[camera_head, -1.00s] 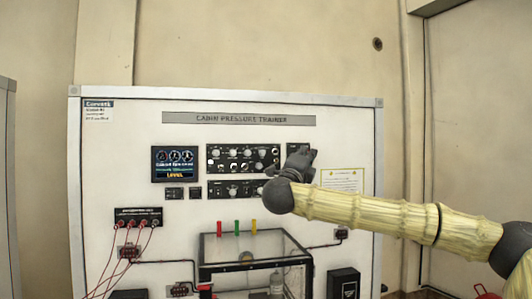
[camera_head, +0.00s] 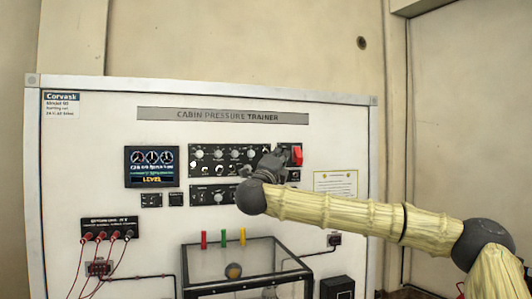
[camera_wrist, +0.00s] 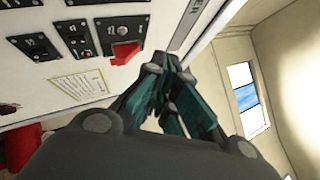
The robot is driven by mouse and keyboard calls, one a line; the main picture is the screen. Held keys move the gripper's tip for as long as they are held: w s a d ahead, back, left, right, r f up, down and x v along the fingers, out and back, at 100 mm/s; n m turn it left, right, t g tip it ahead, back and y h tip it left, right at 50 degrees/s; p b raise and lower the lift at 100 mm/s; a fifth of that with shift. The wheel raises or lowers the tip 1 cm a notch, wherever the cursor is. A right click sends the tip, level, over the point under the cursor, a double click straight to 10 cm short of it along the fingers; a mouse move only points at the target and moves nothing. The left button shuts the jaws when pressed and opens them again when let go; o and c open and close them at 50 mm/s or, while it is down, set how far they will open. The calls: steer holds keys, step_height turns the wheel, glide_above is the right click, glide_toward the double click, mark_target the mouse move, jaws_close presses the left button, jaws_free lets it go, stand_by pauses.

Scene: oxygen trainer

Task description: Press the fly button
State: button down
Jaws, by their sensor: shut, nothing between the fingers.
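The white Cabin Pressure Trainer panel (camera_head: 90,130) stands in front of me. Its upper dark control panel (camera_head: 203,148) carries several knobs and switches, and a lower one (camera_head: 213,199) sits beneath. Two small dark modules, one on the left (camera_head: 151,200) and one on the right (camera_head: 176,199), sit under the display. No label reading "fly" is legible, so I cannot tell which control is the fly button. My gripper (camera_head: 277,157) is shut and empty in front of the upper panel's right end, hiding part of it. It also shows in the wrist view (camera_wrist: 172,64).
A red switch cover (camera_head: 297,155) is just right of my gripper; it shows in the wrist view (camera_wrist: 124,52) too. The display (camera_head: 153,166) reads LEVEL. A clear box (camera_head: 235,255) protrudes below. Red cables (camera_head: 110,268) hang at lower left.

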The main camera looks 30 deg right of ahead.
steer(key=w+d+p, duration=0.2)
steer(key=w, duration=0.5)
steer(key=shift+w, duration=0.3)
steer(key=shift+s, duration=0.1)
steer(key=shift+w, duration=0.2)
stand_by(1.1)
steer(key=shift+w, duration=0.25)
